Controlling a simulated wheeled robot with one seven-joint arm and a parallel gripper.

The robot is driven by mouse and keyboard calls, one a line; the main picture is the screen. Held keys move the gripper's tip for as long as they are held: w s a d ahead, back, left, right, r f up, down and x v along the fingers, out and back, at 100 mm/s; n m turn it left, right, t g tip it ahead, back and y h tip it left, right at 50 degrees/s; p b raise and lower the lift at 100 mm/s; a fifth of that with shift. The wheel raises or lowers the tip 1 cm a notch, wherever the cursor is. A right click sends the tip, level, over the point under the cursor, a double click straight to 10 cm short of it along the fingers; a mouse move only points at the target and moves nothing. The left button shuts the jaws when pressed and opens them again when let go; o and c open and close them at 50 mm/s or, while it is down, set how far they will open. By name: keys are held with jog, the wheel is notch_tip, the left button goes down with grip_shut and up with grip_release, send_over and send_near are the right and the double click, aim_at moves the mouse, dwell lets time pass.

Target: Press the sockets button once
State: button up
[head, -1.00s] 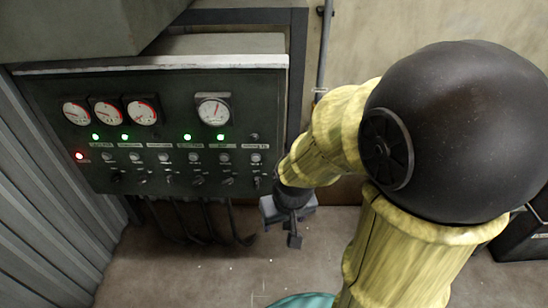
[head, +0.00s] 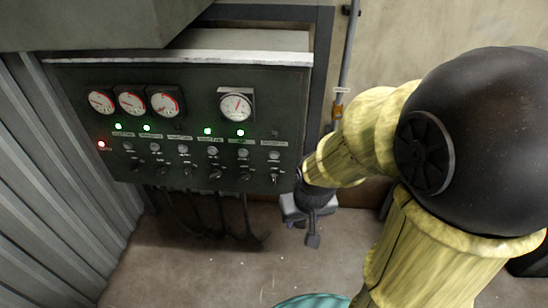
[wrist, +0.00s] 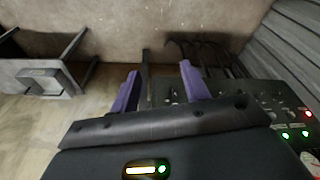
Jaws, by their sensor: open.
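The dark control panel (head: 200,90) hangs at the left in the head view and carries a row of small round grey buttons (head: 183,150) with labels above them. The labels are too blurred to read, so I cannot tell which is the sockets button. The panel's edge also shows at the right in the wrist view (wrist: 255,95). My gripper (head: 312,225) is below and just right of the panel's lower right corner, apart from the buttons. In the wrist view its two purple fingers (wrist: 159,67) are spread with nothing between them.
Round gauges (head: 132,101), several green lamps (head: 207,131) and a red lamp (head: 102,144) are on the panel. Dark cables (head: 220,215) hang below it. A corrugated wall (head: 60,200) stands at the left. A grey frame-like object (wrist: 45,80) is left in the wrist view.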

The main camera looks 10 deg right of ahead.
grip_shut()
dwell(1.4)
